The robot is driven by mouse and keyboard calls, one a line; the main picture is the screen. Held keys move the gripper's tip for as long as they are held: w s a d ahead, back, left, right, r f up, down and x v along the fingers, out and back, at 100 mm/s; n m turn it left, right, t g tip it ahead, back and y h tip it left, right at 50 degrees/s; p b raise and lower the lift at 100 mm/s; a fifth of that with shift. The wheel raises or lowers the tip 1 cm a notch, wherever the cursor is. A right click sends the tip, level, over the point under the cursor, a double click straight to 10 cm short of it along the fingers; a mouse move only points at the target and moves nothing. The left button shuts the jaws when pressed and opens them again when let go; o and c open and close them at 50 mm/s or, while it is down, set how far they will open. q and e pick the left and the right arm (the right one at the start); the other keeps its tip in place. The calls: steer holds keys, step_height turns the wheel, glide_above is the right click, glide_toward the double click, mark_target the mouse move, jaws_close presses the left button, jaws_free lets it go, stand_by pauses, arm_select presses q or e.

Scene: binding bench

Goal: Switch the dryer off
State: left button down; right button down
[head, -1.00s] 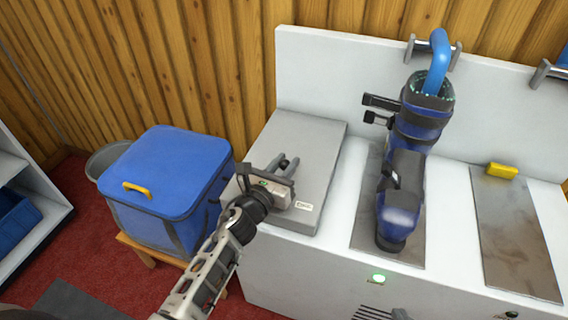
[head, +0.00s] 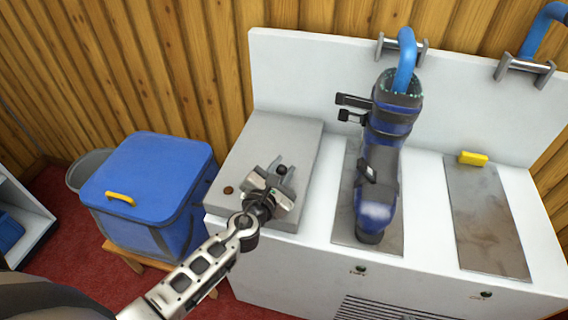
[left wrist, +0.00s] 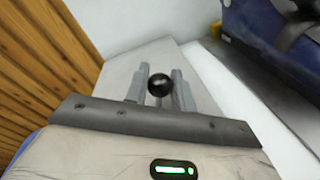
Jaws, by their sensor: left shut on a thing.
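The dryer (head: 290,262) is a long white bench unit with a raised back panel. A grey control box (head: 297,135) sits on its left end. My left gripper (head: 277,173) is over this box. Its two fingers are shut on a black ball knob (left wrist: 160,85), which shows between the fingertips in the left wrist view. The knob's stem and base are mostly hidden by the gripper. A small lamp (head: 360,269) on the dryer's front is dark. A small brown round spot (head: 228,190) shows on the box top. My right gripper is not in view.
A blue and dark boot (head: 380,170) stands on a metal plate right of the box, under a blue hose (head: 405,60). A yellow block (head: 473,158) lies by the right plate. A blue lidded cooler (head: 150,175) stands left of the dryer.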

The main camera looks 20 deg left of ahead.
arm_select(q)
steer(key=shift+d+f+m, duration=0.1)
steer(key=shift+d+m, duration=0.05)
steer(key=shift+m, duration=0.15)
steer(key=c, duration=1.2)
jaws_free()
steer(key=s+r, duration=0.2)
steer(key=s, duration=1.3)
steer(key=shift+s+b, duration=0.35)
steer(key=shift+s, duration=0.05)
steer(key=shift+f, duration=0.1)
